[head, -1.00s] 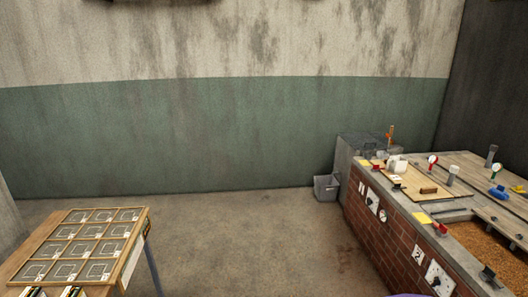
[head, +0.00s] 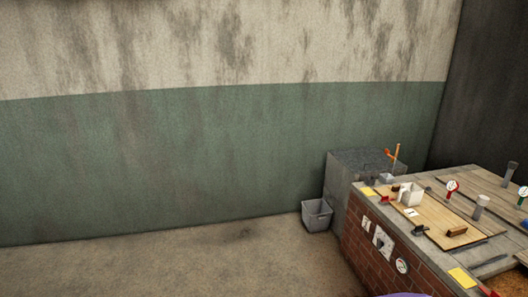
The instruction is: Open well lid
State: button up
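No part is clearly a well lid; I cannot tell which surface it is. A brick-sided counter (head: 366,246) stands at the right, topped with wooden planks (head: 476,183). A flat light wooden board (head: 432,217) lies on its near left part, with a white box (head: 411,194) and a small brown block (head: 457,231) on it. A patch of orange-brown grain (head: 512,286) shows at the lower right, cut off by the picture edge.
A grey block (head: 345,172) stands behind the counter, with an upright orange-handled item (head: 394,158) near it. A grey bin (head: 317,215) stands on the floor beside the block. The floor (head: 180,265) at left is clear up to the green-and-white wall.

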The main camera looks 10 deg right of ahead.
aim_at(358, 161)
jog(key=i+l+z, duration=0.1)
jog(key=i+z, duration=0.15)
jog(key=i, duration=0.35)
jog(key=i+z, duration=0.25)
jog(key=i, duration=0.4)
jog(key=i+j+z, duration=0.2)
jog(key=i, duration=0.4)
jog(key=i+z, duration=0.1)
jog(key=i, duration=0.9)
jog(key=i+j, duration=0.15)
jog(key=i, duration=0.85)
jog(key=i+l+z, duration=0.1)
jog(key=i+z, duration=0.15)
jog(key=i, duration=0.15)
